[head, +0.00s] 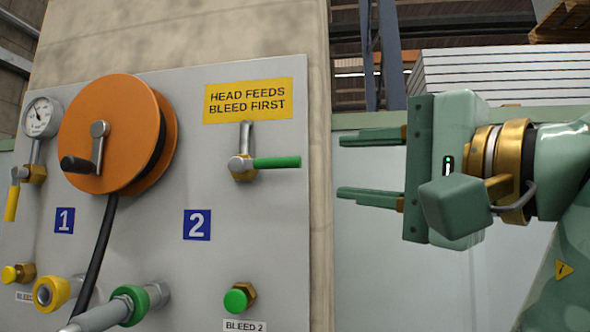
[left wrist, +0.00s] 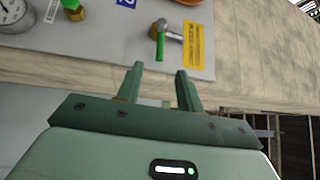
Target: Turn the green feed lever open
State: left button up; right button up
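The green feed lever (head: 277,162) is on the grey panel, below the yellow sign. Its handle points right, roughly level, from a brass and steel valve body (head: 242,168). My left gripper (head: 341,166) is at the right of the panel, with its fingers pointing left at about the lever's height. The fingers are apart and empty, with a gap to the handle's tip. In the left wrist view the lever (left wrist: 160,45) lies ahead of the open left gripper (left wrist: 159,69), roughly in line with the space between the fingers. My right gripper is not in view.
An orange hose reel (head: 112,132) with a crank stands out from the panel at left. A green bleed knob (head: 236,301) sits below the lever. A yellow lever (head: 12,201) and gauge (head: 41,117) are at far left.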

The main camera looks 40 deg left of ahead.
aim_at(285, 162)
pick_arm(q)
jog(key=shift+t+h, duration=0.4)
jog(key=shift+t, duration=0.2)
jog(key=p+x, duration=0.1)
jog(key=x, duration=0.4)
jog(key=p+x, duration=0.1)
jog(key=x, duration=0.4)
jog(key=r+p+x, duration=0.1)
jog(key=x, duration=0.4)
jog(key=shift+w+a, duration=0.15)
jog(key=shift+a, duration=0.15)
grip_shut()
